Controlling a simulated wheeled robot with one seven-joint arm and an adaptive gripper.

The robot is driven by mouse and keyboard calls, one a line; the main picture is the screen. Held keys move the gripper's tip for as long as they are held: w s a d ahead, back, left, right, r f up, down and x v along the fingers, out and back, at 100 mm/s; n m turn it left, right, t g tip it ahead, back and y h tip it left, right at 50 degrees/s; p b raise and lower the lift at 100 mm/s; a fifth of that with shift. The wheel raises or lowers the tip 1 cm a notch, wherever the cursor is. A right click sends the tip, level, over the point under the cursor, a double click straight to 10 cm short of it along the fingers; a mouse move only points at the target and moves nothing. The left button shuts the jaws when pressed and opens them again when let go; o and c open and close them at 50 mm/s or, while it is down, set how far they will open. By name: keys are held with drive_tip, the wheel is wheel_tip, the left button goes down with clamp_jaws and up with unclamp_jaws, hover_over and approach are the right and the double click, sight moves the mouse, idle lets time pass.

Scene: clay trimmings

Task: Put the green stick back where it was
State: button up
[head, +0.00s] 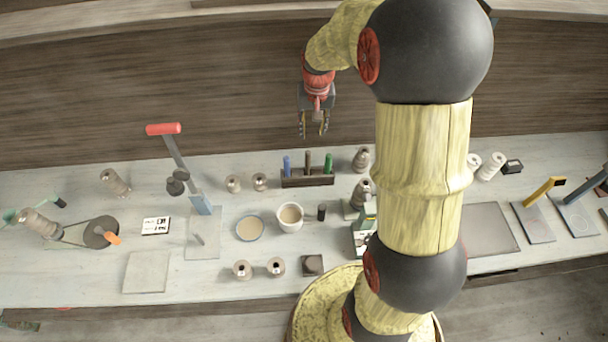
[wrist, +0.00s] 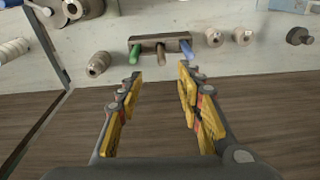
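The green stick (head: 328,162) stands in the right end of a dark wooden rack (head: 292,182). A brown stick (head: 308,162) stands in the middle of the rack and a blue stick (head: 287,165) at its left end. In the wrist view the rack (wrist: 176,36) appears the other way round, with the green stick (wrist: 134,53) at the left. My gripper (head: 314,128) is open and empty, above and behind the rack. In the wrist view its fingers (wrist: 160,80) are spread apart, with bare wood between them, and touch nothing.
Spools (head: 361,160) stand to the right of the rack, and two small ones (head: 259,181) to its left. A cup (head: 290,217) and a blue-rimmed dish (head: 250,228) are in front. A red-handled lever press (head: 172,150) rises at the left.

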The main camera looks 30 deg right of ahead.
drive_tip(key=s+a+r+n+t, duration=0.2)
drive_tip(key=s+a+r+n, duration=0.1)
drive_tip(key=s+a+r, duration=0.9)
drive_tip(key=s+a+r+n+t, duration=0.1)
drive_tip(key=s+a+r, duration=0.1)
drive_tip(key=s, duration=0.4)
drive_tip(key=s+a+r+n+t, duration=0.1)
drive_tip(key=s+a+r, duration=0.1)
drive_tip(key=s, duration=0.4)
drive_tip(key=shift+a+r+n, duration=0.25)
drive_tip(key=shift+a+n, duration=0.05)
drive_tip(key=shift+a, duration=0.55)
